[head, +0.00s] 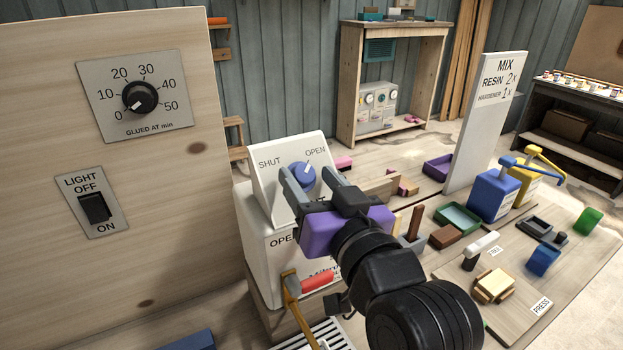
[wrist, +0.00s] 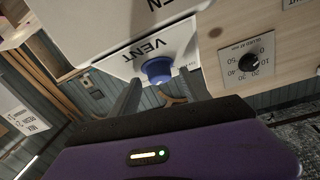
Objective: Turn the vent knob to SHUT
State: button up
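The vent knob (head: 301,176) is blue and sits on the sloped white panel (head: 262,188) marked SHUT at left and OPEN at right. Its white pointer leans up and right, toward OPEN. My gripper (head: 303,170) is open, with one grey finger at each side of the knob in the picture. In the wrist view the blue knob (wrist: 157,70) shows between the fingertips of my gripper (wrist: 160,82), near the word VENT. Gaps show beside the knob there, and nothing is held. I cannot tell how far the fingertips are from the panel.
A wooden board at left carries a dial (head: 140,97) and a light switch (head: 95,208). Below the panel is a yellow lever with a red grip (head: 317,282). At right, the bench holds a blue pump bottle (head: 492,195), a green tray (head: 457,218) and small blocks.

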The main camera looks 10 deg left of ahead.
grip_shut()
